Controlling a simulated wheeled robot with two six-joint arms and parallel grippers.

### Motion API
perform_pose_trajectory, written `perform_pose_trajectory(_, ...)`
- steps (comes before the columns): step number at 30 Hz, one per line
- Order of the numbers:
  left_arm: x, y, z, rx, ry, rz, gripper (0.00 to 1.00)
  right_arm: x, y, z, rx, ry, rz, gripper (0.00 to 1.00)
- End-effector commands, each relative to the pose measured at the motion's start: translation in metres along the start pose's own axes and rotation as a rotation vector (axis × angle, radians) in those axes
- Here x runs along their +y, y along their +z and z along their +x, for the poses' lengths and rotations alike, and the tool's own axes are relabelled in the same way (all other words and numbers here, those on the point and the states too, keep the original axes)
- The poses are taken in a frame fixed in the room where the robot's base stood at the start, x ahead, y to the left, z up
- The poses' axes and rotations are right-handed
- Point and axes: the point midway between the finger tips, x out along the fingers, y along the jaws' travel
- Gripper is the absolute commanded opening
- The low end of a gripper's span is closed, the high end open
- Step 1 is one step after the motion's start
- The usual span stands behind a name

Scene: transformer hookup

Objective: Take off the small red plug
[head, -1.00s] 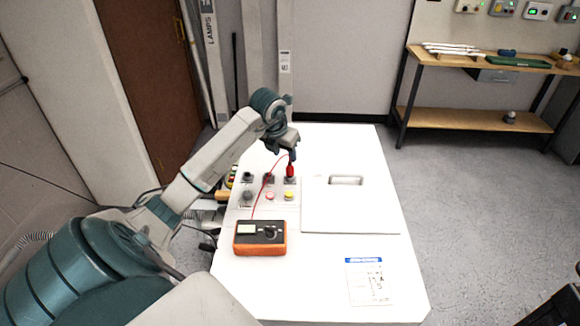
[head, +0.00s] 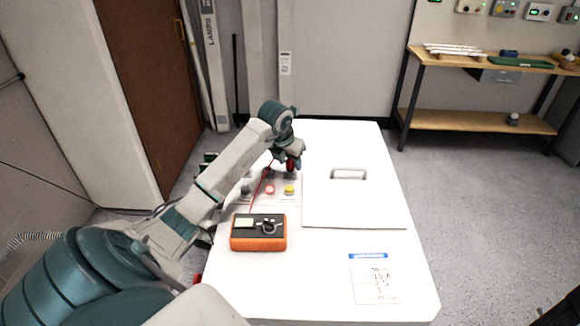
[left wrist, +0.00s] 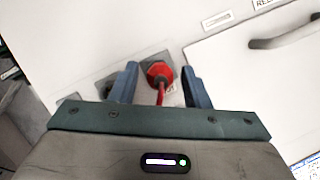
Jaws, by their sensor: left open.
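The small red plug (left wrist: 160,75) stands in a dark square socket in the left wrist view, with a red cable trailing from it. My left gripper (left wrist: 160,90) is open, with one blue finger on each side of the plug and a gap to each. In the head view the left gripper (head: 295,163) is down at the back row of sockets and partly hides the plug (head: 290,165). The red cable (head: 257,194) runs towards the orange meter (head: 258,240). My right gripper is not in view.
Yellow (head: 289,189) and red (head: 269,189) round pieces sit in front of the plug. A white lid with a handle (head: 349,172) lies to the right. A paper sheet (head: 374,280) lies near the front of the white table (head: 320,285), with bare surface around it.

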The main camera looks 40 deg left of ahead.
Motion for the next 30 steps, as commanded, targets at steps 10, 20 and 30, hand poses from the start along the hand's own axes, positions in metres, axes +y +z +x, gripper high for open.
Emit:
perform_pose_trajectory(10, 0.0, 0.0, 0.0, 0.0, 0.0, 0.0, 0.16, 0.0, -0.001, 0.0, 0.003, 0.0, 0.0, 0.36)
perform_pose_trajectory(20, 0.0, 0.001, -0.002, 0.0, 0.0, 0.0, 0.0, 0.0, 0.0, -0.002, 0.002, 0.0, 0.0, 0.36)
perform_pose_trajectory(30, 0.0, 0.004, -0.011, -0.002, 0.0, 0.0, 0.0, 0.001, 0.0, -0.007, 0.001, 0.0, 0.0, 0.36)
